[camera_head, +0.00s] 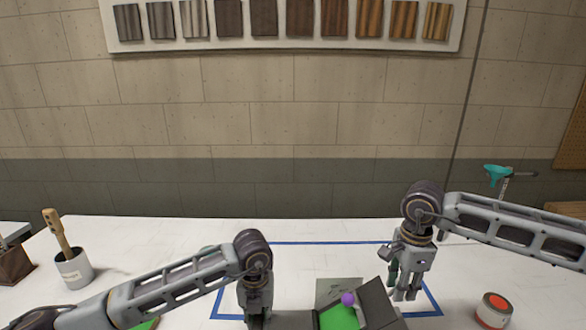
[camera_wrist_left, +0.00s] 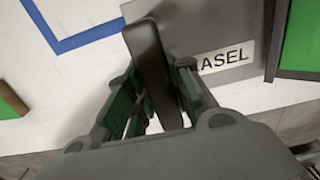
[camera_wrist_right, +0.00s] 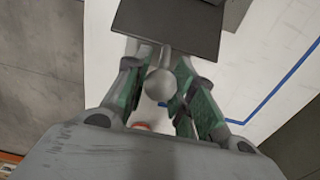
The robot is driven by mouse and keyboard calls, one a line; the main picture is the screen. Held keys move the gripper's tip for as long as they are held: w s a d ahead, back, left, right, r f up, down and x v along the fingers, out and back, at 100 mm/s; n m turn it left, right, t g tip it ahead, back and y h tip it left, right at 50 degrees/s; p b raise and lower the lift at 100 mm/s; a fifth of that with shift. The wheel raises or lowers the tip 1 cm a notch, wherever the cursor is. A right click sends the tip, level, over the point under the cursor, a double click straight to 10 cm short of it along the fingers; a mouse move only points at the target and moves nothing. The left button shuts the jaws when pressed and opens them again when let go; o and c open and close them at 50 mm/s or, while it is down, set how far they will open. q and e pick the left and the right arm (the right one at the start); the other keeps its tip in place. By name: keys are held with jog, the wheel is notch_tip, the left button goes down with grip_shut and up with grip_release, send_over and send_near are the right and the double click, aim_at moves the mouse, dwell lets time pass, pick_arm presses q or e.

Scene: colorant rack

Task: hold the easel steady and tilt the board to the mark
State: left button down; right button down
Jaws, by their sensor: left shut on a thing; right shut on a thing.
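The easel shows at the bottom of the head view, cut off by the frame edge. It has a grey base plate (camera_head: 338,287), a dark tilted panel (camera_head: 380,308) and a green face (camera_head: 340,318). A purple ball (camera_head: 348,299) is at the top of the green face. My left gripper (camera_wrist_left: 155,85) is shut on a dark upright handle (camera_wrist_left: 150,50) on the base plate, beside a label reading "ASEL". My right gripper (camera_head: 404,296) is right of the panel. In the right wrist view it is shut on a round grey knob (camera_wrist_right: 160,82) below a dark plate (camera_wrist_right: 165,28).
A blue taped outline (camera_head: 310,243) marks the white table around the easel. A cup with a wooden-handled tool (camera_head: 73,269) stands left. The back of the table is clear.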

pick_arm(q)
jog(key=shift+a, duration=0.15)
pick_arm(e)
jog(key=shift+d+f, duration=0.2)
jog(key=shift+d, duration=0.1)
jog(key=shift+d+f, duration=0.5)
jog(key=shift+f, duration=0.05)
jog(key=shift+d+f, duration=0.25)
jog(key=shift+f, duration=0.05)
dwell(0.4)
jog(key=shift+d+f, duration=0.45)
jog(key=shift+f, duration=0.15)
dwell(0.4)
jog(key=shift+d+f, duration=0.3)
jog(key=shift+f, duration=0.05)
jog(key=shift+d+f, duration=0.1)
